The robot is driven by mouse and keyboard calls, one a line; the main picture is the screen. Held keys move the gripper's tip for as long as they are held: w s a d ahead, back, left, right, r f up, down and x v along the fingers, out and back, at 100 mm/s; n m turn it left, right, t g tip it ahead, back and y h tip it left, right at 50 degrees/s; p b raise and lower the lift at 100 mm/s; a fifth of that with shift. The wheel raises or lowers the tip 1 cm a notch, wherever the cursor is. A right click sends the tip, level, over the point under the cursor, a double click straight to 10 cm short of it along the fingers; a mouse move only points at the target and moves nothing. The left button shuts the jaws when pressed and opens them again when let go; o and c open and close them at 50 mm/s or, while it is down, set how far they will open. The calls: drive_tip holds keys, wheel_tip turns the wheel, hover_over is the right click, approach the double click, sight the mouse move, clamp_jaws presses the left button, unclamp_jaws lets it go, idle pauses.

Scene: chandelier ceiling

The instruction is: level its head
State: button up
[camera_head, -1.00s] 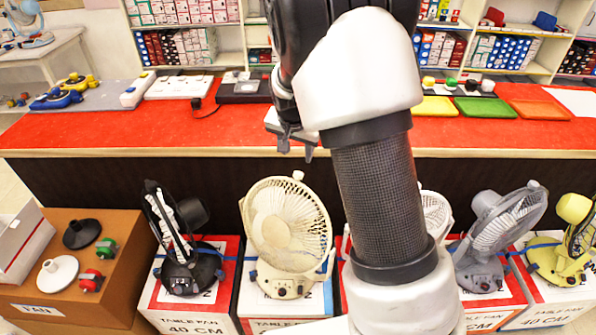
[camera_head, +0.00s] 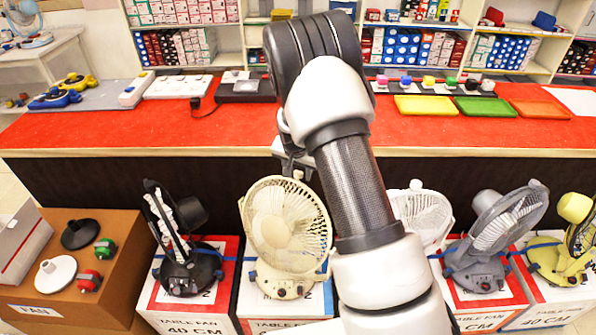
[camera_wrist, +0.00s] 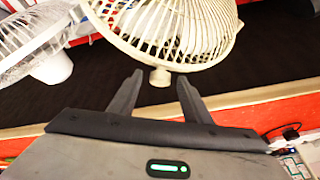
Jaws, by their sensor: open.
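The cream table fan (camera_head: 288,228) stands on its box below the counter. Its round caged head appears tilted back a little, with a small knob (camera_head: 298,175) at the top rim. My gripper (camera_head: 292,167) is just above that rim, partly hidden by my wrist. In the wrist view the fan's cage (camera_wrist: 165,30) appears upside down. Its knob (camera_wrist: 160,77) shows between the tips of my open gripper (camera_wrist: 159,76), with a gap on each side. I cannot tell the depth between tips and knob.
A black fan (camera_head: 180,240) stands to the left; a white fan (camera_head: 425,215), a grey fan (camera_head: 490,235) and a yellow fan (camera_head: 570,245) stand to the right. The red counter (camera_head: 130,130) runs close behind, holding switches and trays. Its dark front panel (camera_head: 100,180) is clear.

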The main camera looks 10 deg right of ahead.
clamp_jaws()
drive_tip(key=s+a+r, duration=0.1)
drive_tip(key=s+a, duration=0.6)
drive_tip(key=shift+b, duration=0.4)
drive_tip(key=shift+s, duration=0.1)
drive_tip(key=shift+c, duration=1.1)
unclamp_jaws()
drive_tip(key=shift+o, duration=1.1)
drive_tip(key=shift+a+r, duration=0.1)
drive_tip(key=shift+a, duration=0.05)
drive_tip(key=shift+r, duration=0.1)
drive_tip(key=shift+d, duration=0.2)
